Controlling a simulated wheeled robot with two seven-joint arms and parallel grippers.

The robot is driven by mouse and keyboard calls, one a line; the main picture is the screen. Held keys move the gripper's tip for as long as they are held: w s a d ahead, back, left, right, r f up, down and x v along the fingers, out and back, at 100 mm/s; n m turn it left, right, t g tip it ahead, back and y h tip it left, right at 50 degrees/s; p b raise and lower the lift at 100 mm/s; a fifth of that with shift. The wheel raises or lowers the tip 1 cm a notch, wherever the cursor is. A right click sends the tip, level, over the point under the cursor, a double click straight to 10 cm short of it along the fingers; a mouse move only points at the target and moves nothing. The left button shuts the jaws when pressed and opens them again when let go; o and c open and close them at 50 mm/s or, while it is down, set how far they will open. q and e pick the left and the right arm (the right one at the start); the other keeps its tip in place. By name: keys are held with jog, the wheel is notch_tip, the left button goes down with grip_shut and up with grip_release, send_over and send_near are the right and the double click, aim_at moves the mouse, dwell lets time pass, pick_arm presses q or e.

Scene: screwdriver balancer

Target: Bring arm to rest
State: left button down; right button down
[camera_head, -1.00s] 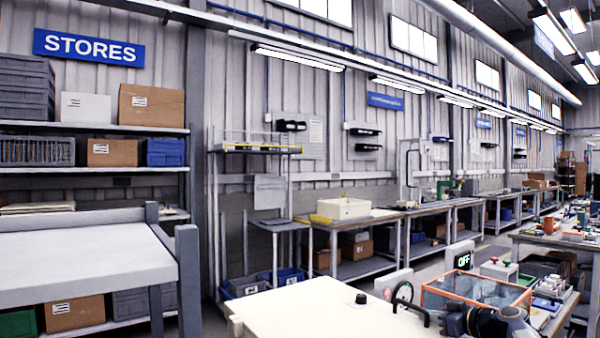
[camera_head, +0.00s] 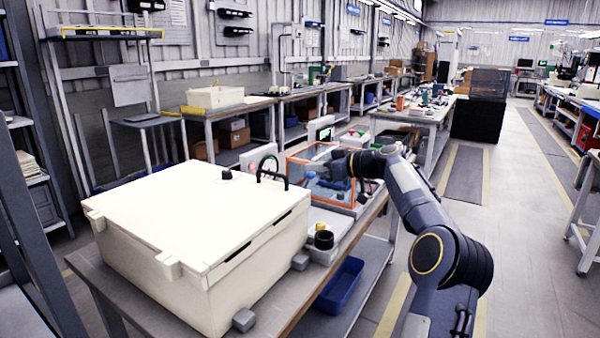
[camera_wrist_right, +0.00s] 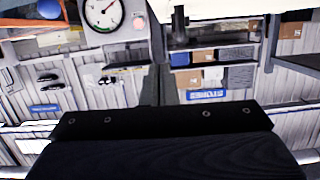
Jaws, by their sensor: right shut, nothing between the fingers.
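My right arm (camera_head: 425,225) reaches in from the lower right in the head view. Its gripper (camera_head: 322,178) is at the orange-framed clear box (camera_head: 300,168) on the bench; whether it is inside, above or in front of the box I cannot tell. The right gripper shows shut and empty. In the right wrist view the dark gripper body (camera_wrist_right: 160,125) fills the lower middle, and the picture is upside down. My left gripper is not in view.
A large cream box (camera_head: 190,240) stands on the bench, with a black knob (camera_head: 324,240) beside it. A gauge (camera_wrist_right: 103,12) shows in the right wrist view. A blue bin (camera_head: 340,287) is under the bench. The aisle (camera_head: 520,230) on the right is clear.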

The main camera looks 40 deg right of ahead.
jog(key=shift+s+d+r, duration=0.2)
jog(key=shift+s+r, duration=0.1)
jog(key=shift+s, duration=0.35)
jog(key=s+a+r+m+g+p, duration=0.1)
jog(key=s+a+g+p, duration=0.35)
jog(key=a, duration=0.75)
jog(key=s+a+r+m+g+p, duration=0.1)
jog(key=s+a+r+p, duration=0.1)
jog(key=s+a, duration=0.8)
jog(key=s+a+f+m+g+p, duration=0.1)
jog(key=s+a+f, duration=0.3)
jog(key=s, duration=0.2)
jog(key=s+a+f+m+g+h+p, duration=0.1)
jog(key=s+a+f+p, duration=0.1)
jog(key=s+a+f, duration=0.2)
jog(key=s+a+f+m+g+p, duration=0.1)
jog(key=s+a+f, duration=0.3)
jog(key=s, duration=0.6)
jog(key=shift+s+a+f+m+p, duration=0.3)
jog(key=shift+a+p, duration=0.1)
jog(key=shift+p, duration=0.2)
